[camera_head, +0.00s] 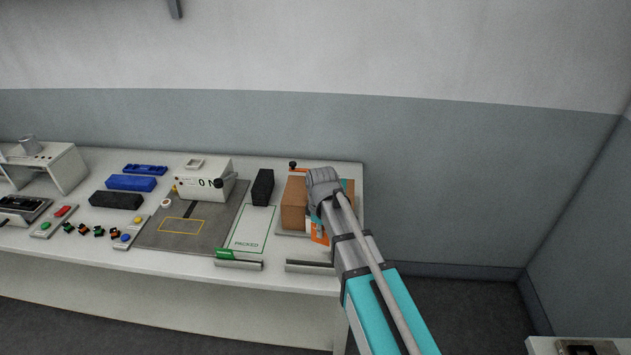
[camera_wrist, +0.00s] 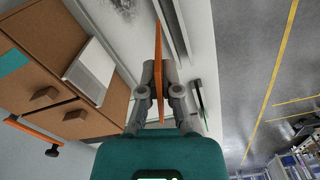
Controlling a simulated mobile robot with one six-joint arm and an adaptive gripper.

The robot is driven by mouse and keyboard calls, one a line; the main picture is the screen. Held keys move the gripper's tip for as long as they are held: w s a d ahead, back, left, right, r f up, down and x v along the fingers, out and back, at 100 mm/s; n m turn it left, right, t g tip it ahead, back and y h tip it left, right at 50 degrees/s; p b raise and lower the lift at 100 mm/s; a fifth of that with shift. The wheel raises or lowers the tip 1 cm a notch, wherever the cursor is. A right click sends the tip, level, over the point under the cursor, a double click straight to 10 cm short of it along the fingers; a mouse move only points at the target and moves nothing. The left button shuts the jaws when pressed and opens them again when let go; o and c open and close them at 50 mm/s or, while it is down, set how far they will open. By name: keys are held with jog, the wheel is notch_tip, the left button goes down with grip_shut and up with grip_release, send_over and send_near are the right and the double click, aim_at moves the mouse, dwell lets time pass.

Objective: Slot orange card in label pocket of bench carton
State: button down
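The orange card (camera_wrist: 158,50) is seen edge-on in the wrist view, between the fingers of my gripper (camera_wrist: 158,88). The gripper is shut on it. The card also shows below my wrist in the head view (camera_head: 319,233). The brown carton (camera_head: 293,207) stands near the right end of the bench, partly hidden by my arm. In the wrist view the carton (camera_wrist: 35,48) is at the left, with a white label pocket (camera_wrist: 88,72) on its face. The card is apart from the pocket, to its right in that view.
An orange bracket with a black knob (camera_wrist: 52,152) is beside the carton. A black block (camera_head: 262,187) and a flat area marked PACKED (camera_head: 246,243) lie left of it. Metal rails (camera_head: 309,266) run along the bench's front edge. A white device (camera_head: 204,181) stands further left.

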jog(key=shift+w, duration=0.1)
jog(key=w+a+r+n+p, duration=0.2)
jog(key=w+r+p, duration=0.5)
jog(key=w, duration=0.6)
jog(key=shift+w+n, duration=0.3)
jog(key=shift+n, duration=0.5)
jog(key=shift+f, duration=0.2)
jog(key=shift+f+b, duration=2.3)
jog(key=shift+b, duration=0.15)
jog(key=shift+f+b, duration=2.1)
jog(key=c, duration=0.7)
grip_release()
jog(key=shift+r, duration=0.15)
